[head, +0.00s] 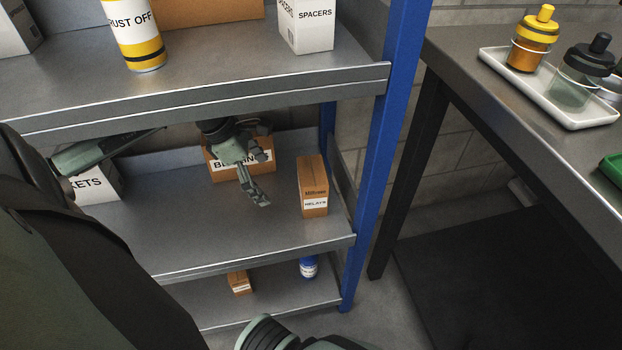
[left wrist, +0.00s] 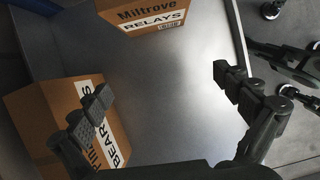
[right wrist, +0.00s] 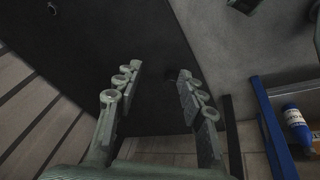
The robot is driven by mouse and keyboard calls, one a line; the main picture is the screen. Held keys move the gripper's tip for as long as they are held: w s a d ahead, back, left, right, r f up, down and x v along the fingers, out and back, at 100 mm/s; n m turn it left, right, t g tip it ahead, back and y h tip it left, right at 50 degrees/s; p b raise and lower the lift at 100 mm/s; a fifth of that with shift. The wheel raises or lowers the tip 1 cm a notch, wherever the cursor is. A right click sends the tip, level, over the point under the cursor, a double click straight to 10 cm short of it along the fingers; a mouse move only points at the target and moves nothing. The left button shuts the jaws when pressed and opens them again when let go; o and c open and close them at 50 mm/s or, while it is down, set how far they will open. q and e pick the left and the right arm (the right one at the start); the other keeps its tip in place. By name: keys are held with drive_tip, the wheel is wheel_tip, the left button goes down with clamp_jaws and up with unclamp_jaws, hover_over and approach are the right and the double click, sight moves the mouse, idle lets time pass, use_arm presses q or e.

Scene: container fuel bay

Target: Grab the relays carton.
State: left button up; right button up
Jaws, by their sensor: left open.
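The relays carton (head: 313,184) is a small upright brown box with a white RELAYS label. It stands near the right end of the middle shelf. In the left wrist view the relays carton (left wrist: 158,14) is at the top, beyond the fingertips and cut off by the frame edge. My left gripper (head: 258,178) is to the left of it, in front of the bearings carton, apart from the relays carton. In the left wrist view my left gripper (left wrist: 160,88) is open and empty. My right gripper (right wrist: 160,85) is open and empty, away from the shelf, over the floor.
The bearings carton (head: 226,170) is close behind my left gripper. A blue upright post (head: 390,120) stands right of the relays carton. The upper shelf (head: 250,88) overhangs. A lower shelf (head: 290,300) holds a small box and a blue bottle (head: 308,267). A workbench (head: 480,95) is at right.

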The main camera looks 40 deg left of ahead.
sight(314, 170)
use_arm(q)
drive_tip(key=w+d, duration=0.4)
drive_tip(key=w+d+p, duration=0.1)
drive_tip(key=w+d, duration=0.3)
drive_tip(key=shift+d+r, duration=0.15)
drive_tip(key=shift+d, duration=0.1)
drive_tip(key=x, duration=0.2)
drive_tip(key=shift+f, duration=0.5)
drive_tip(key=c, duration=1)
drive_tip(key=shift+c, duration=1.4)
use_arm(e)
drive_tip(key=shift+d+f, duration=0.2)
drive_tip(key=shift+f, duration=0.85)
